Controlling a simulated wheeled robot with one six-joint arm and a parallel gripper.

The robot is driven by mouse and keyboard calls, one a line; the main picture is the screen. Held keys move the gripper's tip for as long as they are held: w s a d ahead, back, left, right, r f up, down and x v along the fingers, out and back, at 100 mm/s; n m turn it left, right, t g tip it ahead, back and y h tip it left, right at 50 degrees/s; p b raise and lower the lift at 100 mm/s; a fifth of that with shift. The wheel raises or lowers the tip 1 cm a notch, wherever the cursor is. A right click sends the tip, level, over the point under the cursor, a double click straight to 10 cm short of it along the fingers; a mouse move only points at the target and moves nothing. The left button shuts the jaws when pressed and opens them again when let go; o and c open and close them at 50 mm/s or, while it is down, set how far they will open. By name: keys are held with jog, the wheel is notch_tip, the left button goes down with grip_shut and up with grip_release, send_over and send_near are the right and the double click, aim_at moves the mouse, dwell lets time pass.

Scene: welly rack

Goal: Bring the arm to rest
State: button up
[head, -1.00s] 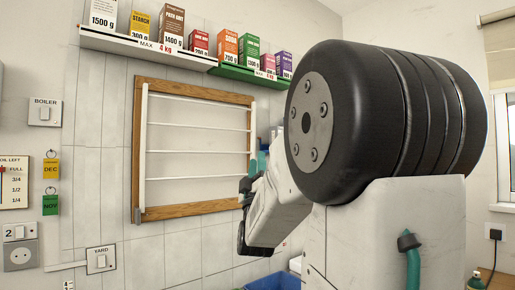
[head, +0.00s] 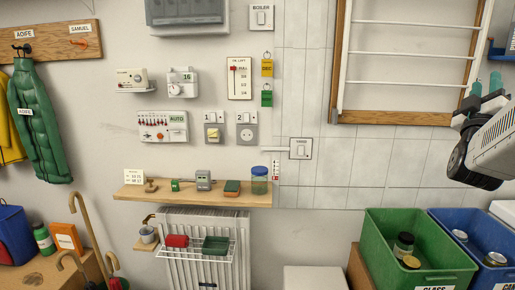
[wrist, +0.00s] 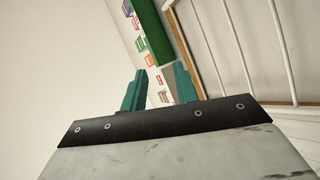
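My arm (head: 490,146) comes in at the right edge of the head view, in front of the tiled wall and above the blue crate. My gripper (head: 485,84) shows there as two teal fingers pointing up, near the lower right of the wood-framed drying rack (head: 398,117). In the wrist view my gripper (wrist: 158,82) has its teal fingers apart with nothing between them. The rack's white bars (wrist: 233,48) lie to the right of the fingers in that view. The rest of the arm is out of the head view.
A green crate (head: 385,240) and a blue crate (head: 450,228) holding jars and tins stand below the arm. A wooden shelf (head: 150,191) with small items hangs above a radiator (head: 190,265). In the wrist view a green shelf (wrist: 153,38) lies beyond the fingers.

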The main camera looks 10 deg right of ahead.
jog(key=w+f+m+g+y, duration=0.1)
jog(key=w+f+g+y, duration=0.3)
jog(key=f+y, duration=0.55)
jog(key=a+f+m+g+y, duration=0.1)
jog(key=a+f+g+y, duration=0.25)
jog(key=a+f, duration=0.7)
jog(key=s+a+f+g+y, duration=0.45)
jog(key=s+a+f, duration=0.3)
jog(key=a, duration=0.25)
jog(key=s+a+n+g+y, duration=0.1)
jog(key=s+a+g, duration=0.3)
jog(key=s+a, duration=0.9)
jog(key=shift+s+r+n+y, duration=0.45)
jog(key=shift+s+y, duration=0.3)
jog(key=shift+s, duration=0.8)
